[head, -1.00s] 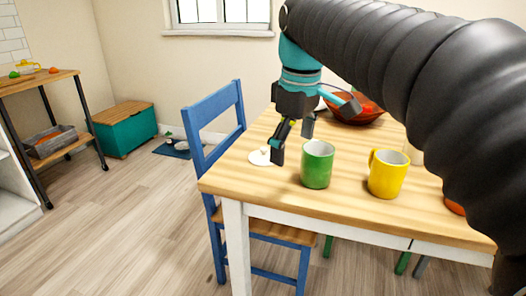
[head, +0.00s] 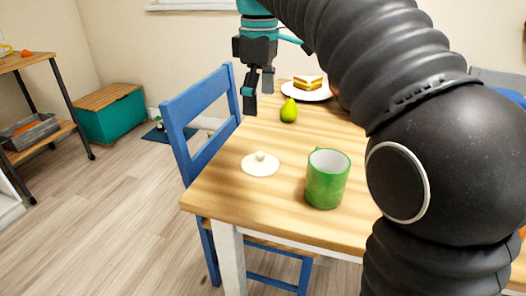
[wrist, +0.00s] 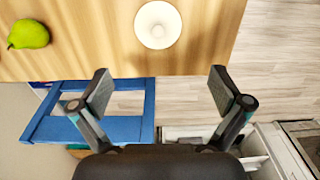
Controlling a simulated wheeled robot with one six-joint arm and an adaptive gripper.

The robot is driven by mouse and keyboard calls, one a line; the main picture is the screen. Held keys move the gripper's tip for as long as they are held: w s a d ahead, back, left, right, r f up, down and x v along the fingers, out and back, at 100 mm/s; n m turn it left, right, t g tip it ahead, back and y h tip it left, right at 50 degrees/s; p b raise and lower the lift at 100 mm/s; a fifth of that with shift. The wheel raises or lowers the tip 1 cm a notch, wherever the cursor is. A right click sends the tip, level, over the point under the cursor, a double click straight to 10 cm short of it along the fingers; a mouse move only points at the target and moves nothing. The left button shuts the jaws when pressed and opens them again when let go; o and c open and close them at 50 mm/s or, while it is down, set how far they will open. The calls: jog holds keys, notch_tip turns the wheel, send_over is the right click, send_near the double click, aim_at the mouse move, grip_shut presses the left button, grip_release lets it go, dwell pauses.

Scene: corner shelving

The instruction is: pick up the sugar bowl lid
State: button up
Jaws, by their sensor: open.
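The sugar bowl lid (head: 260,165) is a white disc with a small round knob. It lies on the wooden table near its left edge, left of a green mug (head: 327,178). It also shows in the wrist view (wrist: 158,25) at the top, beyond the fingertips and roughly between them. My gripper (head: 258,90) is open and empty, above the table's far left side, higher than the lid and apart from it. In the wrist view both fingers (wrist: 162,92) are spread wide with nothing between them.
A green pear (head: 289,110) and a plate with a sandwich (head: 307,88) are farther back on the table (head: 225,198). A blue chair (head: 205,120) stands against the table's left side. The tabletop around the lid is clear, apart from the mug to its right.

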send_over(260, 154)
notch_tip(260, 154, down, 8)
jog(key=shift+d+r+b, duration=0.15)
jog(key=shift+r+b, duration=0.05)
jog(key=shift+b, duration=0.25)
jog(key=shift+w+f+b, duration=0.1)
jog(key=shift+f+b, duration=0.25)
jog(key=shift+f, duration=2.7)
jog(key=c, duration=1.7)
grip_shut()
